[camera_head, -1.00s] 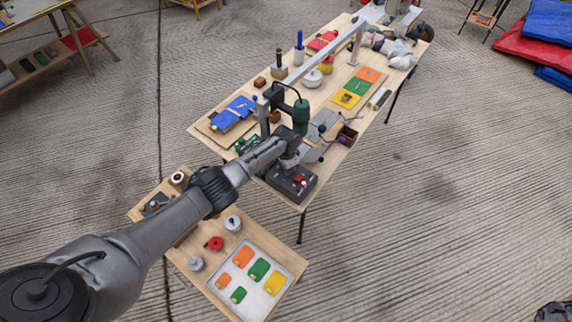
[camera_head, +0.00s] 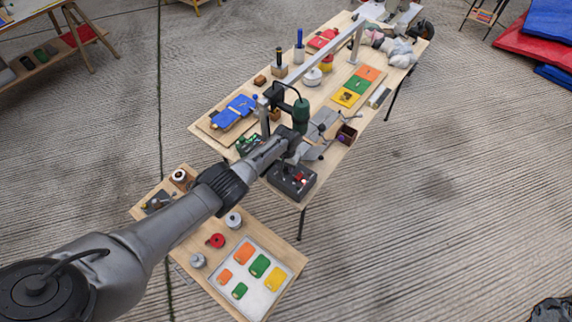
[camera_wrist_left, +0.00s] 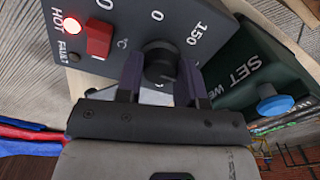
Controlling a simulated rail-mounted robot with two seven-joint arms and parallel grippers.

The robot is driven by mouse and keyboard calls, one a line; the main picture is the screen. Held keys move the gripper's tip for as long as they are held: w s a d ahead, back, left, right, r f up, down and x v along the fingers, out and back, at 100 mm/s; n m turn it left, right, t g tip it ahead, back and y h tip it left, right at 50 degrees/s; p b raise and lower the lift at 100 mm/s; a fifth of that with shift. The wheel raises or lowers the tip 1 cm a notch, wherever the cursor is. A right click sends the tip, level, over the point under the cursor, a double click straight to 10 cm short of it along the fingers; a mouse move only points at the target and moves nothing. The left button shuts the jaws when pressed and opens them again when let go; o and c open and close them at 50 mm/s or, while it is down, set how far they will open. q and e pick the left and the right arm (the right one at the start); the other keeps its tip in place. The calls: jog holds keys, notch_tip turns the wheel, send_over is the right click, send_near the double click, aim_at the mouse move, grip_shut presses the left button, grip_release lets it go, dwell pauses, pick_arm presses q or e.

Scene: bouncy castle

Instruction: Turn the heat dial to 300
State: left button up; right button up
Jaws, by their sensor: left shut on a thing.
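The heat dial (camera_wrist_left: 159,62) is a dark round knob on a grey panel (camera_wrist_left: 135,30), seen in the left wrist view. A "0" and a "150" are printed beside it; its pointer cannot be made out. My left gripper (camera_wrist_left: 160,78) is shut on the dial, one finger on each side. In the head view the left gripper (camera_head: 298,158) is over the dark control box (camera_head: 293,183) at the table's near end, and the arm hides the dial. My right gripper is not in view.
Next to the dial are a red switch (camera_wrist_left: 99,38) and a lit red "HOT" lamp (camera_wrist_left: 72,25). A dark green box (camera_wrist_left: 250,68) marked "SET" with a blue button (camera_wrist_left: 274,103) stands close by. A green-handled press (camera_head: 300,112) stands behind the control box.

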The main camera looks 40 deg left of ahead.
pick_arm(q)
jog(key=shift+w+r, duration=0.1)
dwell(0.4)
jog(key=o, duration=0.9)
jog(key=shift+o, duration=0.2)
notch_tip(320, 180, up, 6)
jog(key=p, duration=0.4)
notch_tip(320, 180, up, 8)
jog(key=p, duration=0.2)
